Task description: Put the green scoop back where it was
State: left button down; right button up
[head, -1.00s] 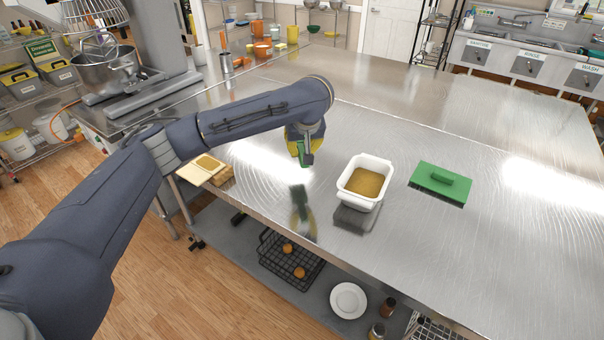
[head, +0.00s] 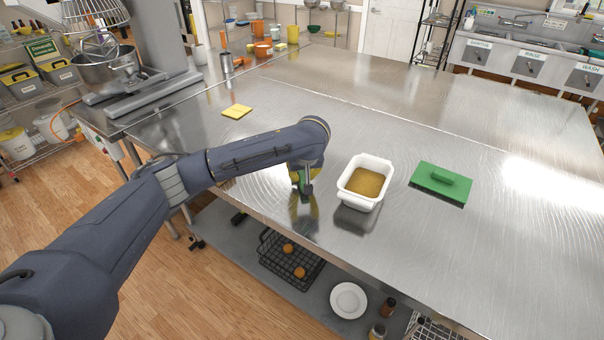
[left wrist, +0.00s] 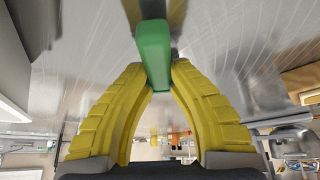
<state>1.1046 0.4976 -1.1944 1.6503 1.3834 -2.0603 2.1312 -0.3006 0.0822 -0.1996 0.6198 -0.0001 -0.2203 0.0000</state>
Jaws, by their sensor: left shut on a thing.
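My left gripper (head: 301,178) has yellow fingers and hangs just above the steel table, left of the white basin. In the left wrist view, its fingertips (left wrist: 158,76) are closed on the green scoop (left wrist: 153,50), whose bar-like part sticks out past them. In the head view only a small green part of the scoop (head: 303,190) shows below the fingers; the rest is hidden. The white basin (head: 346,193) holds a brown-yellow material. My right gripper is not in view.
A green lid-like block with a handle (head: 440,183) lies right of the basin. A yellow pad (head: 237,111) lies at the back left. The steel table (head: 420,125) is clear behind the basin. Its front edge is close to the gripper, above a lower shelf with a wire basket (head: 290,262).

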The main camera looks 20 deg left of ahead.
pick_arm(q)
jog(key=shift+f, duration=0.1)
jog(key=c, duration=1.3)
grip_release()
jog(key=shift+r, duration=0.2)
jog(key=v, duration=1.1)
jog(key=shift+s+d+r, duration=0.1)
jog(key=shift+s+r, duration=0.15)
jog(key=shift+r, duration=0.1)
